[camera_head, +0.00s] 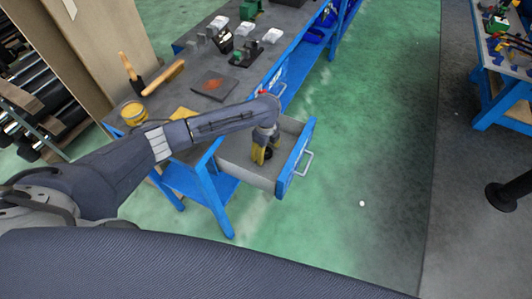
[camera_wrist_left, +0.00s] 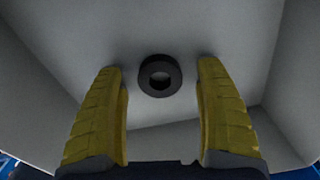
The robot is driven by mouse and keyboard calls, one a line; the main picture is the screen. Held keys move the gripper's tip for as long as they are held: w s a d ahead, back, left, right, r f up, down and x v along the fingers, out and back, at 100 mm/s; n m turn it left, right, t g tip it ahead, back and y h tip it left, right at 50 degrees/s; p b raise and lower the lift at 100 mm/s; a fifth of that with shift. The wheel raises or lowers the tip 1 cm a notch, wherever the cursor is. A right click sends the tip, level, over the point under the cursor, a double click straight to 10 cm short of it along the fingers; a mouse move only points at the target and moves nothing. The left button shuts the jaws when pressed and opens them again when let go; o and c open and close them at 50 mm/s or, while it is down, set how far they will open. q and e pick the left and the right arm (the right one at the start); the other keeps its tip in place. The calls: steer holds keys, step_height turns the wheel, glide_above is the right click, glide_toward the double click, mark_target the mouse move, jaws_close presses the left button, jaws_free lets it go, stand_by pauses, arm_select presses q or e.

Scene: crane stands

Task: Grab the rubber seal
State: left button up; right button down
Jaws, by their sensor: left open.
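The rubber seal is a small black ring (camera_wrist_left: 160,75) lying flat on the grey floor of an open drawer (camera_head: 240,171). My left gripper (camera_wrist_left: 161,75) is open, with a yellow finger on each side of the ring in the left wrist view. Neither finger visibly touches it. In the head view my left gripper (camera_head: 262,157) reaches down into the drawer, and a dark bit of the ring (camera_head: 268,153) shows beside the fingers. My right gripper is not in view.
The drawer has a blue front (camera_head: 296,160) with a metal handle and hangs out of a blue workbench (camera_head: 226,208). The grey drawer walls stand close around the gripper. A yellow tin (camera_head: 134,114) and a dark plate (camera_head: 214,86) are on the benchtop. Green floor lies open to the right.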

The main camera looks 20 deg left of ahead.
arm_select(q)
steer(key=shift+f, duration=0.2)
steer(key=c, duration=1.2)
